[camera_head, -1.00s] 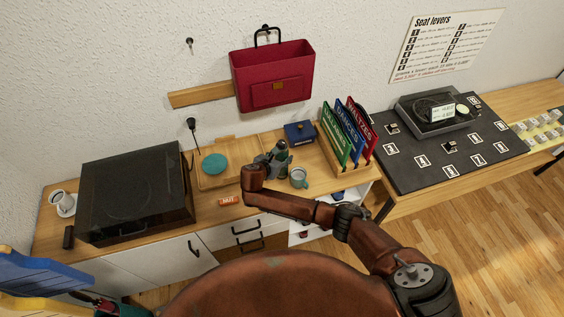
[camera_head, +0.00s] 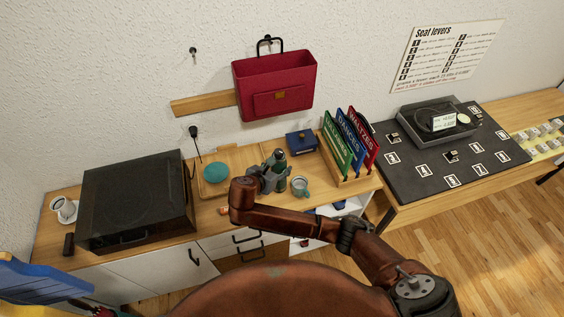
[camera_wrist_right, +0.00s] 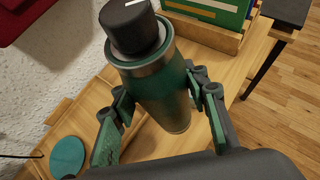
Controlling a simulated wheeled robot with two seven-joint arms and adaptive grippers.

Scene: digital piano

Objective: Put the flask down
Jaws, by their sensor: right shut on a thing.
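My right gripper (camera_wrist_right: 160,108) is shut around the green flask (camera_wrist_right: 163,88), with one finger on each side of its body. The flask has a black lid and a metal collar and looks roughly upright. In the head view the flask (camera_head: 280,158) is above or on the wooden sideboard (camera_head: 130,252), between the wooden tray (camera_head: 235,158) and the mug (camera_head: 300,187). I cannot tell whether its base touches the wood. The gripper (camera_head: 275,176) hides part of it.
A teal disc (camera_head: 216,172) lies on the tray. A dark blue box (camera_head: 301,142) stands behind the flask, and a rack of coloured folders (camera_head: 350,142) stands to the right. A black turntable case (camera_head: 135,200) fills the left. The mug stands close beside my right gripper.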

